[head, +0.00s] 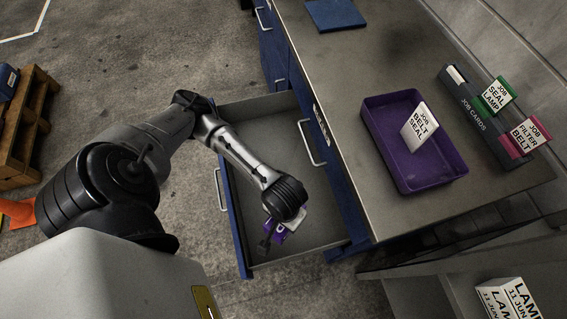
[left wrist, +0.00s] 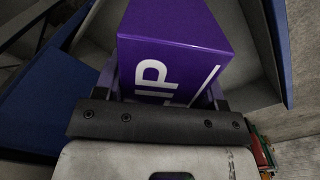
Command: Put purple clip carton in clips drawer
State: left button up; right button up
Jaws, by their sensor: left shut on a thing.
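The purple clip carton (left wrist: 175,45) fills the middle of the left wrist view, with part of its white lettering showing. My left gripper (left wrist: 165,95) is shut on the carton. In the head view, my left gripper (head: 272,232) is over the front end of the open drawer (head: 262,125), and the carton (head: 279,229) shows partly beneath it. Whether the carton touches the drawer floor cannot be told. The drawer is pulled out from the blue cabinet and its visible floor is bare. My right gripper is in neither view.
A purple tray (head: 385,150) with a "JOB BELT SEAL" card (head: 420,130) stands on the bench top (head: 345,70). A job card holder (head: 478,115) is at the right. A wooden pallet (head: 28,125) and an orange cone (head: 18,211) are at the left.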

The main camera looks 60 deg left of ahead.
pick_arm(q)
jog(key=s+a+f+n+b, duration=0.2)
jog(key=s+a+f+b, duration=0.15)
jog(key=a+f, duration=0.4)
jog(key=n+b, duration=0.9)
send_near(281, 164)
jog(key=s+d, duration=0.1)
jog(key=d, duration=0.2)
jog(key=f+b, duration=0.2)
jog(key=f, duration=0.1)
jog(key=shift+s+f+b, duration=0.2)
jog(key=shift+f+b, duration=0.1)
jog(key=shift+f, duration=0.05)
jog(key=shift+r, duration=0.1)
